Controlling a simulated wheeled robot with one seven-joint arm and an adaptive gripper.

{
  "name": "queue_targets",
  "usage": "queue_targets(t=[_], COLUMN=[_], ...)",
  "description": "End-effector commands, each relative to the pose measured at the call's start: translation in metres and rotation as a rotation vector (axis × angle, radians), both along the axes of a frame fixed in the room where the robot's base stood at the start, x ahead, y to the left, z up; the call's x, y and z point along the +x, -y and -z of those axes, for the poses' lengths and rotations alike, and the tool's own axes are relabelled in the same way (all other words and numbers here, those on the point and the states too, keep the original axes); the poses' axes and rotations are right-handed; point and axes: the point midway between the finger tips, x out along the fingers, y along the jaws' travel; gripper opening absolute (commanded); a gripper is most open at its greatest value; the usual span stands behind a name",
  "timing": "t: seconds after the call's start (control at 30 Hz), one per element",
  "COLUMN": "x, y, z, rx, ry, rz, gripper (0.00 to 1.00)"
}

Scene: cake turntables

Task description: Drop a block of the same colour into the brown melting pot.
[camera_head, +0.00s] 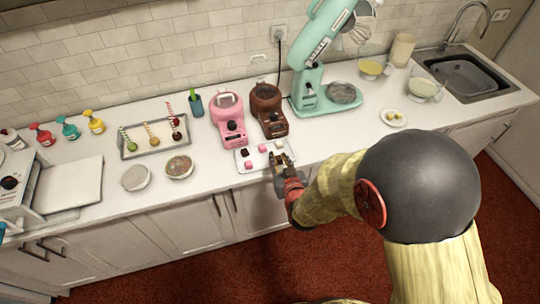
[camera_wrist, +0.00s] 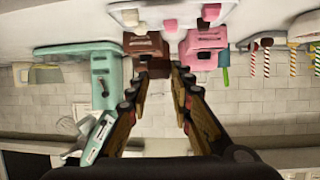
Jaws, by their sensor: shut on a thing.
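The brown melting pot (camera_head: 268,105) stands on the counter, right of the pink melting pot (camera_head: 230,120). Both show in the wrist view, brown (camera_wrist: 147,45) and pink (camera_wrist: 204,40). A white tray (camera_head: 240,166) in front holds a dark brown block (camera_head: 245,152), pink blocks (camera_head: 248,164) and a white block (camera_head: 279,145). My gripper (camera_head: 281,160) is over the tray's right end, in front of the brown pot.
A mint stand mixer (camera_head: 309,90) stands right of the brown pot, with a small plate (camera_head: 394,117) farther right. The counter's front edge runs below my gripper.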

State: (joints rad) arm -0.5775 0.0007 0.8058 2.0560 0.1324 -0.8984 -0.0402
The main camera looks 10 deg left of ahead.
Motion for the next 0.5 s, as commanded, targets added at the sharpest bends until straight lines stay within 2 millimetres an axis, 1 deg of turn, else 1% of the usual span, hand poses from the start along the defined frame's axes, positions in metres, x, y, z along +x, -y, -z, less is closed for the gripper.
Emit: queue_targets(t=[0.03,0.1,0.2,0.33,0.5], x=[-0.006,-0.012,-0.02,-0.027,-0.03], y=[0.008,0.016,0.025,0.033,0.037], z=[-0.006,-0.011,-0.016,-0.02,-0.022], rx=[0.001,0.001,0.002,0.002,0.002], ry=[0.002,0.002,0.002,0.002,0.002], rz=[0.001,0.002,0.0,0.0,0.0], gripper=[0.05,0.05,0.05,0.05,0.05])
